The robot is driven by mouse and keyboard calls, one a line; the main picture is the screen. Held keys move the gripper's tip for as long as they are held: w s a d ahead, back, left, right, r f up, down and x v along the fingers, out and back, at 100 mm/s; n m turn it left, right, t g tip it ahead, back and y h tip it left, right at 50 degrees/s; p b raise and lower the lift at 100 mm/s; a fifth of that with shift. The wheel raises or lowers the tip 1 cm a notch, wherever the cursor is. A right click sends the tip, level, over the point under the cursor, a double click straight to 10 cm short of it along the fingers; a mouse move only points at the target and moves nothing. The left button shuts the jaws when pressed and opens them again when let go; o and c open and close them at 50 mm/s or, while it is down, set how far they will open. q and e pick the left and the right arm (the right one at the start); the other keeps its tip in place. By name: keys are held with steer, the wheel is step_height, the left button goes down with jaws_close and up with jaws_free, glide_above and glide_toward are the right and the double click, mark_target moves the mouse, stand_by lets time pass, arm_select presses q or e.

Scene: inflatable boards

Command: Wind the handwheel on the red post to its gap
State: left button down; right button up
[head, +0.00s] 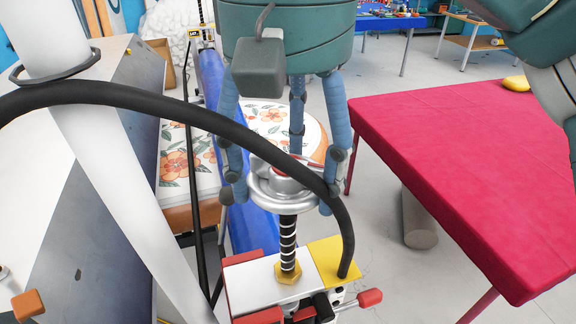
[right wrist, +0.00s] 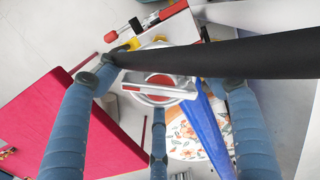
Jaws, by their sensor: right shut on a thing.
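A silver handwheel (head: 262,206) with a red centre sits on top of a black threaded spindle (head: 288,236). The spindle rises from a brass nut (head: 288,273) on a white and yellow block (head: 250,285) with red-tipped handles. My right gripper (head: 284,183) comes down from above, its three blue fingers shut around the handwheel. The right wrist view shows the wheel (right wrist: 160,98) between the fingers, with a pale bar crossing its red centre. I cannot make out the gap or a plainly red post.
A thick black hose (head: 160,103) arches in front of my right gripper. A white tube (head: 110,150) stands at the left. A flower-patterned board (head: 190,170) and a blue roller (head: 211,75) lie behind. A red-topped table (head: 450,140) fills the right.

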steer(key=shift+f+n, duration=0.15)
steer(key=shift+n, duration=1.75)
steer(key=o, duration=1.1)
steer(key=shift+o, duration=0.2)
steer(key=shift+w+a, duration=0.1)
steer(key=shift+w, duration=0.05)
step_height(320, 180, up, 12)
steer(key=shift+f, duration=0.25)
steer(key=shift+r, duration=0.25)
